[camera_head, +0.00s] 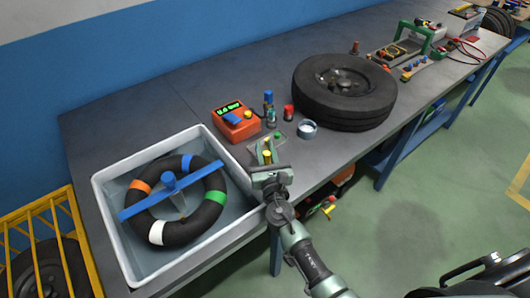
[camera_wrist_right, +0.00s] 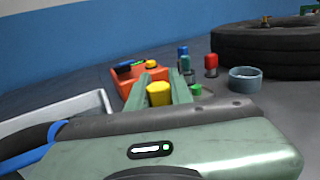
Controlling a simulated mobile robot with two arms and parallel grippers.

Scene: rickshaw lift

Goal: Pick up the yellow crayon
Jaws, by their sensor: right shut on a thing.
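The yellow crayon (camera_head: 267,156) stands between the fingers of my right gripper (camera_head: 265,149), close to the bench's front edge and right of the basin. In the right wrist view, the yellow end of the crayon (camera_wrist_right: 159,93) shows between the two green fingers of the gripper (camera_wrist_right: 160,88), which is shut on it. The crayon's lower part is hidden by the gripper body. I cannot tell whether the crayon is clear of the surface below it. My left gripper is not in view.
A grey basin (camera_head: 113,218) holding a banded ring stands at left. An orange device (camera_head: 236,122), blue (camera_head: 268,98) and red (camera_head: 289,112) capped items, a small cup (camera_head: 307,129) and a large tyre (camera_head: 345,92) are nearby. Bare bench (camera_head: 215,83) lies behind them.

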